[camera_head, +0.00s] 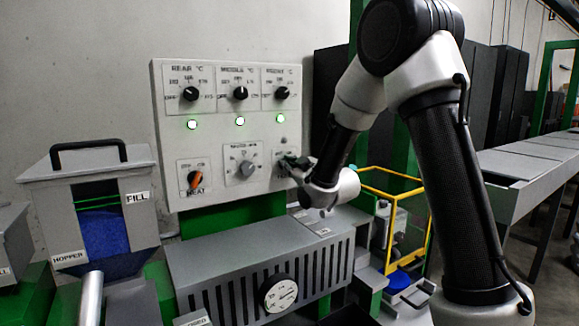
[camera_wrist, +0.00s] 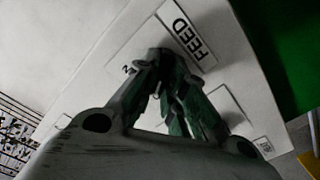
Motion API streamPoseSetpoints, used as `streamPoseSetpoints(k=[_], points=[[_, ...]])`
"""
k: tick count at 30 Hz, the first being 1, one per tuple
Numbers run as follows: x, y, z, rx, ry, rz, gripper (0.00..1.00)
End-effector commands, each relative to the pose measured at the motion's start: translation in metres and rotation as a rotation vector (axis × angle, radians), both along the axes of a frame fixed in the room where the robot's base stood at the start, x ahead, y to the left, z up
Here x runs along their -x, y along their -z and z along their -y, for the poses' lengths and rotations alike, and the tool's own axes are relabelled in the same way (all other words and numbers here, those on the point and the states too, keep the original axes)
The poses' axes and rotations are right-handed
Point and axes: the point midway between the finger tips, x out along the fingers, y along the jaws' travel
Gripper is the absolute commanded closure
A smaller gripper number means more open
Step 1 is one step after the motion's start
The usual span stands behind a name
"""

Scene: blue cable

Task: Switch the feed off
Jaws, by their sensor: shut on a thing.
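The FEED label (camera_wrist: 187,38) shows in the wrist view on a pale plate of the control panel (camera_head: 160,130). Beside it, a small dark feed switch (camera_wrist: 157,53) sits between my fingertips, mostly covered by them. My gripper (camera_wrist: 168,68) is shut on the switch. In the head view my gripper (camera_head: 288,163) is at the lower right of the panel and hides the switch there. A small part of the lettering beside the switch shows, but which position it points to cannot be told.
Three black temperature knobs, including the middle one (camera_head: 240,93), have lit green lamps below them. An orange heat knob (camera_head: 195,180) and a grey knob (camera_head: 246,169) are left of my gripper. A grey slotted housing (camera_head: 260,265) stands below, a hopper (camera_head: 90,210) at left.

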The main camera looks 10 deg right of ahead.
Motion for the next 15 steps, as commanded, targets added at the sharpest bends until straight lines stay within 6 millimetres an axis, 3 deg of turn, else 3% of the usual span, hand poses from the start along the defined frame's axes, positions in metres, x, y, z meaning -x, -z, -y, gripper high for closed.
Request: streamPoseSetpoints(k=[11, 12, 15], points=[[0.0003, 0.001, 0.0001, 0.006, 0.0, 0.0, 1.0], [0.0004, 0.001, 0.0001, 0.006, 0.0, 0.0, 0.85], [0.0003, 0.0009, 0.0001, 0.006, 0.0, 0.0, 0.67]])
